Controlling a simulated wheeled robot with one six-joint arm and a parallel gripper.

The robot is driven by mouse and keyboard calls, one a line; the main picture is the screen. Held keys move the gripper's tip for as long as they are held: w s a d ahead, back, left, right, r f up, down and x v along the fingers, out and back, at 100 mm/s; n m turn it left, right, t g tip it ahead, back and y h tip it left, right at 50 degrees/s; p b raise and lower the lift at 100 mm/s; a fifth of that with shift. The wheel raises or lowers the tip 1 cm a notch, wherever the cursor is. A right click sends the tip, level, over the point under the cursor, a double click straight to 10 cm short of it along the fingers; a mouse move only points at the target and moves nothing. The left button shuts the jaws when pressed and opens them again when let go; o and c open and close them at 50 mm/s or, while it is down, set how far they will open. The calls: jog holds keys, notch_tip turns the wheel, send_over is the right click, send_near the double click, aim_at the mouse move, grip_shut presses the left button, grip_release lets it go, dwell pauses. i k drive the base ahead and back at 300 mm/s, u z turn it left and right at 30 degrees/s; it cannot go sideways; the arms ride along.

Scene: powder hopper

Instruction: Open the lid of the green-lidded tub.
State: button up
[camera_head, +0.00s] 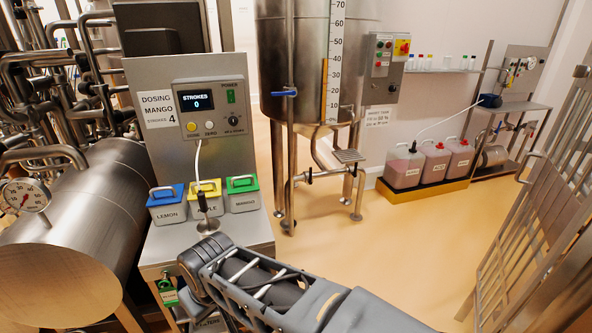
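The green-lidded tub (243,203) is a small grey box labelled MANGO. It stands at the right end of a row of three tubs on the steel bench. Its green lid (239,190) has a raised handle and sits on top of the tub, closed. My arm reaches in from the bottom right, and its far joint is in front of the bench edge, below and left of the green-lidded tub. My gripper's fingers do not show, so I cannot see whether they hold anything.
Left of it stand the yellow-lidded tub (204,203) and the blue-lidded LEMON tub (167,209). A dark wand (203,202) on a white hose stands in front of the yellow one. The dosing panel (211,106) rises behind. A large steel tank (292,60) stands to the right.

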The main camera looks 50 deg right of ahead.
aim_at(245, 183)
jog(key=z, duration=0.75)
jog(key=i, duration=1)
jog(key=u, duration=0.05)
